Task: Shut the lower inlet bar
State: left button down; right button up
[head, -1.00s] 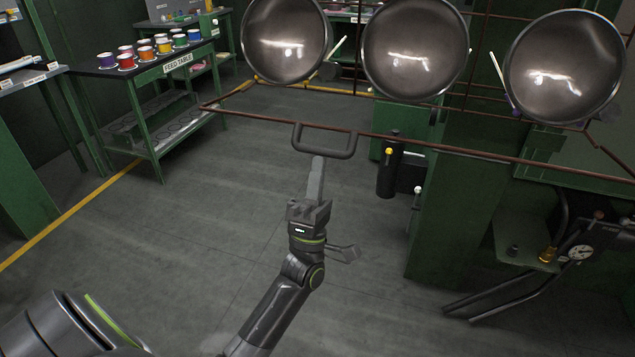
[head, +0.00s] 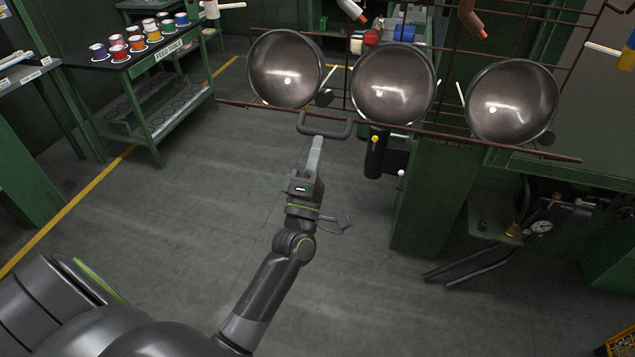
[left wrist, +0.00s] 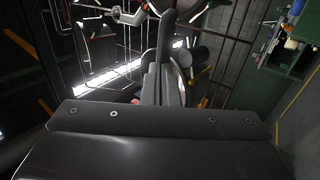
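No part in view is marked as the lower inlet bar, and I cannot tell for certain which it is. A rusty brown rail (head: 480,143) runs along the bottom of the hanger frame, with a dark U-shaped handle (head: 338,132) on its near side. My left gripper (head: 317,142) points up at that handle, its fingertips at or against the handle's near bar. The fingers look like one narrow grey shape, so I cannot tell if they grip it. The left wrist view shows dark fingers (left wrist: 165,65) near thin rods. My right gripper is not in view.
Three shiny bowls (head: 284,69), (head: 393,85), (head: 511,101) hang in the frame. A black cylinder with a yellow knob (head: 374,139) stands behind the rail. Green machinery (head: 428,205) is at right, the feed table with cups (head: 115,58) at left. Open floor lies between.

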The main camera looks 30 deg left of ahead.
pick_arm(q)
jog(key=w+r+p, duration=0.1)
jog(key=r+p, duration=0.1)
jog(key=w+r+p, duration=0.1)
jog(key=r+p, duration=0.1)
jog(key=w+r+p, duration=0.1)
jog(key=r+p, duration=0.1)
jog(key=shift+a+r, duration=0.35)
jog(key=shift+r, duration=0.05)
jog(key=shift+w+a+r+p, duration=0.1)
jog(key=shift+w+r+p, duration=0.35)
jog(key=shift+r+p, duration=0.25)
jog(key=shift+w+f, duration=0.1)
jog(key=shift+f+g, duration=0.1)
jog(key=shift+g, duration=0.2)
